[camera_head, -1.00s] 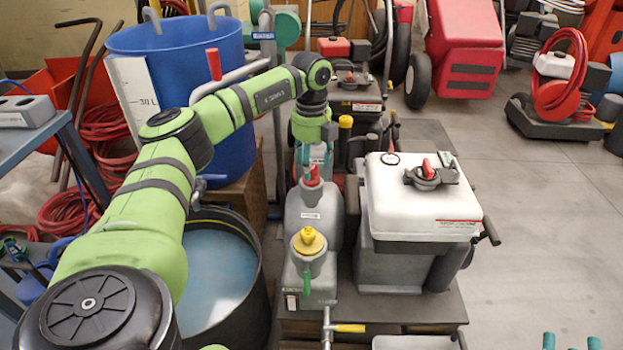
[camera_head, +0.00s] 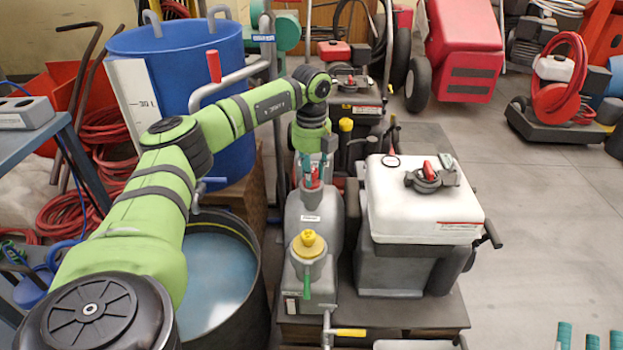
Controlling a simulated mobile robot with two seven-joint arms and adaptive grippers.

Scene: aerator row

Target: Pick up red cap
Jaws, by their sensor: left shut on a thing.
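The red cap (camera_head: 314,180) sits at the top of the neck of the rear grey canister (camera_head: 308,222), in the middle of the head view. My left gripper (camera_head: 313,175) points down over it, with its teal fingertips on either side of the cap. It is shut on the cap, which is partly hidden by the fingers. The cap is still at the neck; I see no clear gap under it. My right gripper (camera_head: 590,340) shows only as two teal fingertips at the bottom right edge, well apart and with nothing between them.
A yellow cap (camera_head: 308,243) tops the nearer grey canister. A white-topped grey tank (camera_head: 420,210) with a red-handled lid fitting stands close on the right. A black drum (camera_head: 262,315) and a blue barrel (camera_head: 230,120) stand to the left.

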